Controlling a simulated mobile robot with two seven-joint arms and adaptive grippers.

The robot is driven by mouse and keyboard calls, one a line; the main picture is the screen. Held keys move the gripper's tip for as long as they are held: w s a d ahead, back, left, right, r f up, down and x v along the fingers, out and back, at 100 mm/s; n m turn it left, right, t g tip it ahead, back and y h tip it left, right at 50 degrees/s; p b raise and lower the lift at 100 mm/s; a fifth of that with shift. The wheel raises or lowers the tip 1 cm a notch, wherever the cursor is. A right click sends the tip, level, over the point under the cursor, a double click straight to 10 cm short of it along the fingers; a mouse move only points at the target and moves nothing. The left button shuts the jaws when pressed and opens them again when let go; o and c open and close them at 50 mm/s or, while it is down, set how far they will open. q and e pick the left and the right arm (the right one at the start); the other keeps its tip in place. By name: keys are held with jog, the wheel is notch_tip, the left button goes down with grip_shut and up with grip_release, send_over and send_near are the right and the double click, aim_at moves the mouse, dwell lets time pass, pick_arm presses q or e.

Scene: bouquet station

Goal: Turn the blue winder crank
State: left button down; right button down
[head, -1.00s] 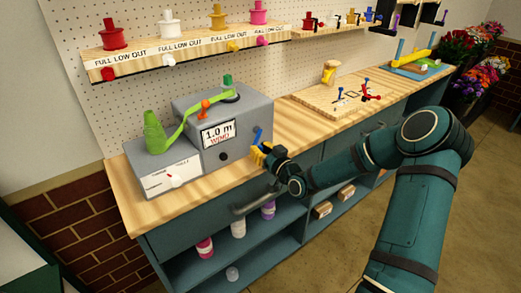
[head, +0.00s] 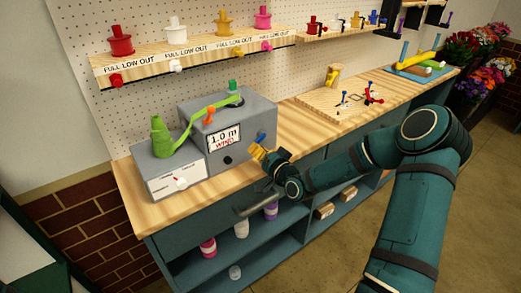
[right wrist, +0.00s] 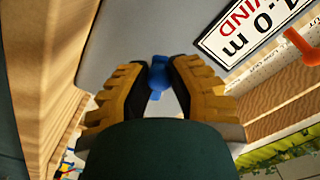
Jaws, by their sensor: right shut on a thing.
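The grey winder machine (head: 255,118) stands on the wooden bench with a display reading "1.0 m WIND". Its blue winder crank (head: 261,137) sticks out from the front face, right of the display. My right gripper (head: 258,152) is at the crank, its yellow fingers just below the crank's visible tip. In the right wrist view, the blue crank (right wrist: 158,77) sits between the two fingertips of my right gripper (right wrist: 163,78), which is shut on it. Part of the crank is hidden by the fingers. My left gripper is not in view.
A green ribbon (head: 190,126) runs across the machine top from a green cone (head: 160,137). An orange knob (head: 209,116) stands near the display. A drawer handle (head: 258,203) lies below the gripper. A wooden board with small parts (head: 322,98) lies farther right.

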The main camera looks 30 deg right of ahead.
notch_tip(320, 180, up, 2)
jog(key=m+p, duration=0.2)
jog(key=m, duration=0.1)
jog(key=shift+a+m, duration=0.1)
jog(key=shift+m, duration=0.3)
jog(key=m+p, duration=0.1)
jog(key=r+m, duration=0.1)
jog(key=m, duration=0.1)
jog(key=m+p, duration=0.1)
jog(key=shift+r+m+p, duration=0.35)
jog(key=shift+r+m, duration=0.05)
jog(key=shift+d+r+m+p, duration=0.2)
jog(key=shift+m+p, duration=0.2)
jog(key=shift+m, duration=0.3)
jog(key=c, duration=0.8)
grip_release()
jog(key=shift+f, duration=0.1)
jog(key=s, duration=1.2)
jog(key=shift+d, duration=0.45)
